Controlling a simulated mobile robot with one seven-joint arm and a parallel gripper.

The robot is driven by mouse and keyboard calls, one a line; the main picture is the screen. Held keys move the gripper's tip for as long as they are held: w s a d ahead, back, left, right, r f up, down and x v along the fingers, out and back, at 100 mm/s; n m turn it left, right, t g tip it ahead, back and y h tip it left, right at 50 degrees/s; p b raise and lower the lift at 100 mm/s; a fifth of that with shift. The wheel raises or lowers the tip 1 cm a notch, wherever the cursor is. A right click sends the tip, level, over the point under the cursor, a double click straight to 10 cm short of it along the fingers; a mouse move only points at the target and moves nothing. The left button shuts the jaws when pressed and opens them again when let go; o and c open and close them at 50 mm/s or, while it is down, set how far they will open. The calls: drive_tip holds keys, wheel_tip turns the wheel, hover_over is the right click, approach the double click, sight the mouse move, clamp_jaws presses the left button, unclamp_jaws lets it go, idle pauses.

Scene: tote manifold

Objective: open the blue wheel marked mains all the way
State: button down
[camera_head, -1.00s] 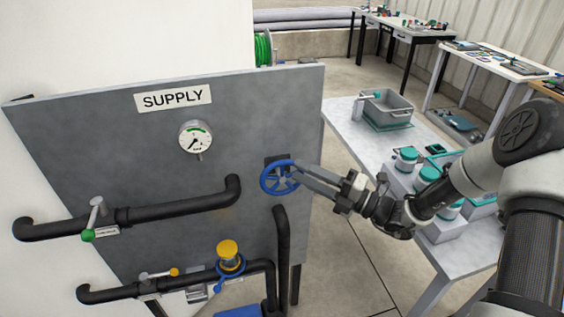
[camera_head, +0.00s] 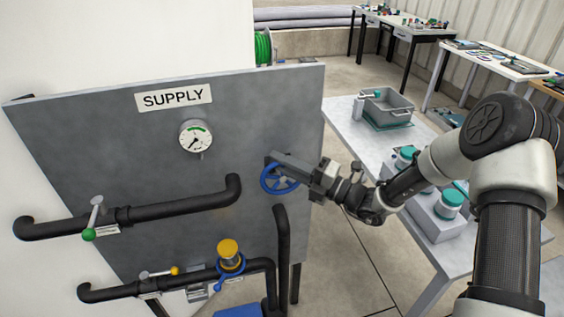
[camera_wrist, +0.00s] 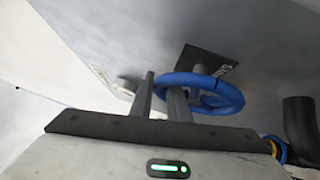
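The blue wheel (camera_head: 279,181) sits on the right part of the grey panel. My gripper (camera_head: 276,162) reaches in from the right to the top of its rim. In the wrist view, the wheel (camera_wrist: 228,97) is in front of a dark plate (camera_wrist: 207,62) with turned lettering too small to read surely. The two fingers of my gripper (camera_wrist: 160,97) are close together there, one outside the rim and one inside the ring. The rim lies between them and they look closed on it. The fingers hide part of the rim and spokes.
The grey panel (camera_head: 110,150) bears a SUPPLY sign (camera_head: 174,97), a round gauge (camera_head: 195,136), black pipes (camera_head: 180,207), a green-tipped lever (camera_head: 92,219) and a yellow knob (camera_head: 228,249). A table (camera_head: 350,134) with a grey tote (camera_head: 386,106) stands at right, under my arm.

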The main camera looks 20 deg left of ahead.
drive_tip(key=shift+r+p, duration=0.3)
drive_tip(key=shift+p, duration=0.05)
